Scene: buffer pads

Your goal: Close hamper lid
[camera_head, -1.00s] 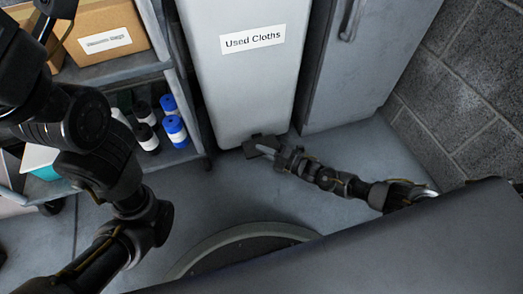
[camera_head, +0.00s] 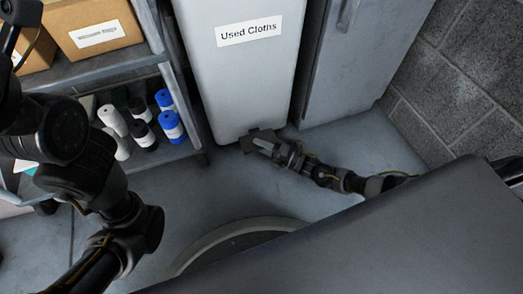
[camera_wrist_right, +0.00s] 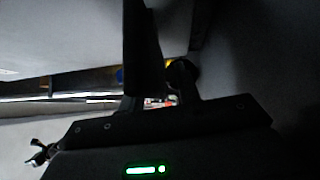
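The hamper (camera_head: 232,80) is a tall pale grey bin with a "Used Cloths" label on its front. It stands at the top middle of the head view. Its top and lid are outside the frame, so the lid's position cannot be seen. My right gripper (camera_head: 258,140) is low at the foot of the hamper's front, close to its bottom edge. Whether it touches is unclear. Its dark fingers also show in the dim right wrist view (camera_wrist_right: 163,75), but their opening is unclear. My left arm fills the left side; its gripper is out of frame.
A grey cabinet (camera_head: 350,70) is to the right, beside a block wall (camera_head: 465,80). Floor (camera_head: 200,205) before the hamper is clear.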

